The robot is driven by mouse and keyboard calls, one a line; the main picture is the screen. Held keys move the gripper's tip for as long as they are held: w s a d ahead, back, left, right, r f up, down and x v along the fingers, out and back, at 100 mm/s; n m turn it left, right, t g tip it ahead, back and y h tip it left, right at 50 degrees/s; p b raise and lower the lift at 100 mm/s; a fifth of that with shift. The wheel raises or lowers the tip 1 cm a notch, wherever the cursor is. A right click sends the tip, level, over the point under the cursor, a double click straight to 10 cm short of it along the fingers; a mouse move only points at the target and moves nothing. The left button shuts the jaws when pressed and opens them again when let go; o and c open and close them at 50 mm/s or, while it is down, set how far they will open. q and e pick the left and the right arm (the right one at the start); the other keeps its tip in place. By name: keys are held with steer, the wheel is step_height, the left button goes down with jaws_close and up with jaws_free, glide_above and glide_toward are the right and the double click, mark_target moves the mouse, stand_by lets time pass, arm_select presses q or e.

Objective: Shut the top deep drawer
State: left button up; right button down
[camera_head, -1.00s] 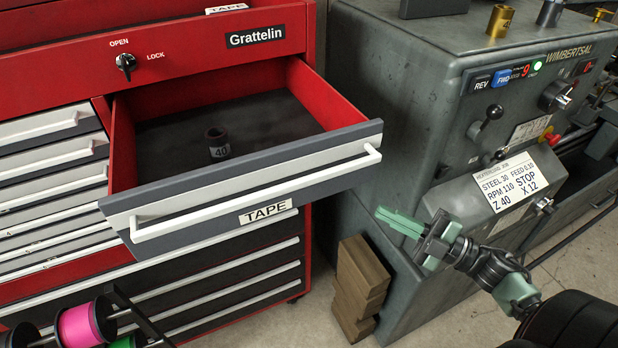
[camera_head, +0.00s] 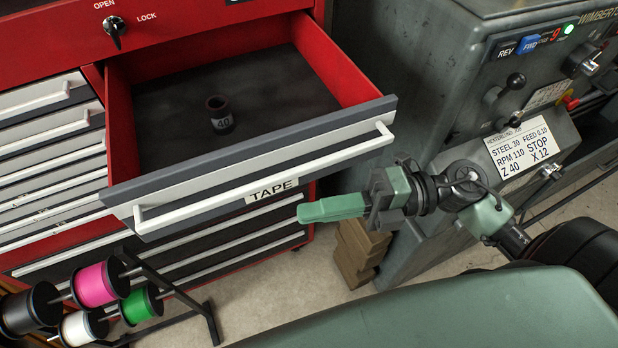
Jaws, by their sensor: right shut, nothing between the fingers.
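The top deep drawer (camera_head: 360,128) of the red tool cabinet is pulled out. Its front is grey with a long white bar handle (camera_head: 270,178) and a label reading TAPE (camera_head: 271,191). A dark cylindrical piece marked 40 (camera_head: 220,116) stands inside on the drawer floor. My right gripper (camera_head: 302,212) is shut and empty. Its green fingers point left, in front of and just below the right half of the drawer front in the picture. I cannot tell whether it touches the drawer. My left gripper is not in view.
A spool rack (camera_head: 150,275) with pink, green, white and black spools stands at the lower left. A grey machine (camera_head: 440,80) stands right of the cabinet. Wooden blocks (camera_head: 358,255) lie on the floor between them. Shallow drawers (camera_head: 50,150) at left look shut.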

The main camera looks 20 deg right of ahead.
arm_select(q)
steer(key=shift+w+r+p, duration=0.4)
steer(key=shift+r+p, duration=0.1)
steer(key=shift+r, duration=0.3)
arm_select(e)
steer(key=w, duration=0.3)
steer(key=shift+w+d, duration=0.15)
steer(key=shift+w, duration=0.2)
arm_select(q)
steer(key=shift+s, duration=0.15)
